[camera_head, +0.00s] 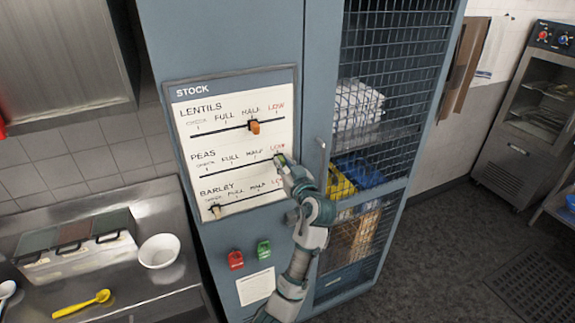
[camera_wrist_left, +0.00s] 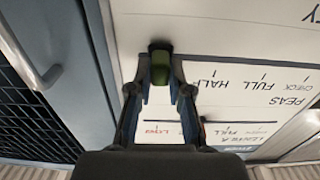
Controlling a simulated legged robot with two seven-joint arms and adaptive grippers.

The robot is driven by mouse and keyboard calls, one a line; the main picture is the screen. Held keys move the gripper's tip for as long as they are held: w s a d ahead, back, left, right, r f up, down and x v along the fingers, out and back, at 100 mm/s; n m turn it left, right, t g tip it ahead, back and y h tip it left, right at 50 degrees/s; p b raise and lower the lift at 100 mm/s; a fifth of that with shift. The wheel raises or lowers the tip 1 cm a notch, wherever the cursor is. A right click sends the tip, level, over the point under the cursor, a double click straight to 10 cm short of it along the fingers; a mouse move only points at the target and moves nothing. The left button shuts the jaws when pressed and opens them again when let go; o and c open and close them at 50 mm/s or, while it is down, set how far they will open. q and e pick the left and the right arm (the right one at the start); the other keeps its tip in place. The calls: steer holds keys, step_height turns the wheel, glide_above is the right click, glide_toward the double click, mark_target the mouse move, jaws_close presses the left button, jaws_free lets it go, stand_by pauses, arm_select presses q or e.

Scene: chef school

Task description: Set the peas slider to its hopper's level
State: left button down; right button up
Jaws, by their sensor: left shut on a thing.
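The STOCK panel (camera_head: 235,101) on the blue cabinet has three slider rows: lentils, peas and barley. The green peas knob (camera_head: 279,158) is at the right end of its row, by the LOW mark. My left gripper (camera_head: 285,165) is shut on this knob and partly covers it. In the left wrist view the green peas knob (camera_wrist_left: 160,68) sits between the fingertips, and the panel's lettering is upside down. The orange lentils knob (camera_head: 254,127) stands near HALF. The pale barley knob (camera_head: 216,212) is at the left end of its row. My right gripper is out of view.
A bin with several coloured lids (camera_head: 72,262), a white bowl (camera_head: 159,251) and a yellow spoon (camera_head: 82,304) are on the steel counter at left. Red (camera_head: 235,260) and green (camera_head: 264,250) switches are below the panel. A mesh door (camera_head: 390,45) is to the right.

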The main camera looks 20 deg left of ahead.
arm_select(q)
steer(key=shift+w, duration=0.1)
steer(key=c, duration=1.3)
jaws_free()
steer(key=shift+o, duration=1.1)
steer(key=shift+w+f, duration=0.15)
steer(key=shift+w, duration=0.05)
steer(key=shift+w+f, duration=0.1)
steer(key=shift+w, duration=0.15)
steer(key=shift+s+d, duration=0.2)
steer(key=shift+s, duration=0.1)
steer(key=v, duration=1.1)
steer(key=shift+d, duration=0.3)
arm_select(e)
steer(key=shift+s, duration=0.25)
arm_select(q)
steer(key=shift+w+a+f, duration=0.1)
steer(key=shift+f, duration=0.05)
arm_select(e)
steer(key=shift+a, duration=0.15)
